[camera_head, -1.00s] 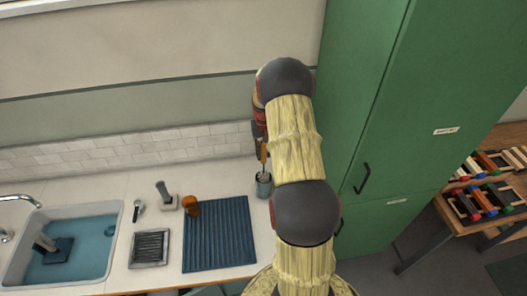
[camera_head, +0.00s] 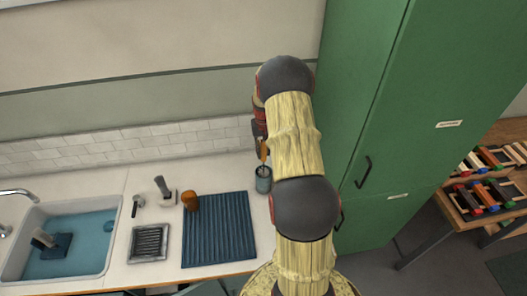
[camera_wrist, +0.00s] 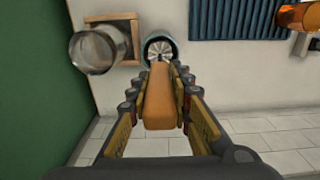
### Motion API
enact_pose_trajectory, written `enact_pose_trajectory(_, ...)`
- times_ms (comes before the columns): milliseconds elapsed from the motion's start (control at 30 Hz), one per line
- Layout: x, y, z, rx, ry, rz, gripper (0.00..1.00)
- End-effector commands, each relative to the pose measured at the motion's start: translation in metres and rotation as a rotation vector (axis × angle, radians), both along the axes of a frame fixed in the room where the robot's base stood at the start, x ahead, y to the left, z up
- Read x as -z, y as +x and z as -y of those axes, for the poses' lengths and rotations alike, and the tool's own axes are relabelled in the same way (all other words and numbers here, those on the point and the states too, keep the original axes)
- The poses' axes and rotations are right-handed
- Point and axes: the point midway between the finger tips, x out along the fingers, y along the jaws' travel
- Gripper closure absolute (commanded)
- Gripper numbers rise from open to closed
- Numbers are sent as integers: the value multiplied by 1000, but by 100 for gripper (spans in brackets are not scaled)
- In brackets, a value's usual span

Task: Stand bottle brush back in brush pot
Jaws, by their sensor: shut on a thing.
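The bottle brush (camera_wrist: 160,95) has an orange-brown handle, and my gripper (camera_wrist: 158,100) is shut on it. In the wrist view the handle points away from me toward the teal brush pot (camera_wrist: 147,55). Pale bristles show in a round patch at the pot's mouth; how deep they sit in it I cannot tell. In the head view the brush handle (camera_head: 264,150) stands roughly upright just above the pot (camera_head: 264,182) on the counter. My arm hides most of my gripper there.
A clear glass (camera_wrist: 93,50) on a wooden block stands close left of the pot in the wrist view. The blue ribbed mat (camera_head: 218,230), an orange cup (camera_head: 190,201) and the sink (camera_head: 105,262) lie left in the head view. The green cabinet (camera_head: 375,120) stands right.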

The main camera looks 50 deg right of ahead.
Motion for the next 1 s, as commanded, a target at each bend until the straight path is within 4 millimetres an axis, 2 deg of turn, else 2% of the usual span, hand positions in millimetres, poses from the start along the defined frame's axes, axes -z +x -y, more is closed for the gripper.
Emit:
enact_pose_trajectory(767, 11, 0, 0, 0, 0, 0, 100)
enact_pose_trajectory(800, 11, 0, 0, 0, 0, 0, 79)
enact_pose_trajectory(1000, 10, 0, 0, 0, 0, 0, 67)
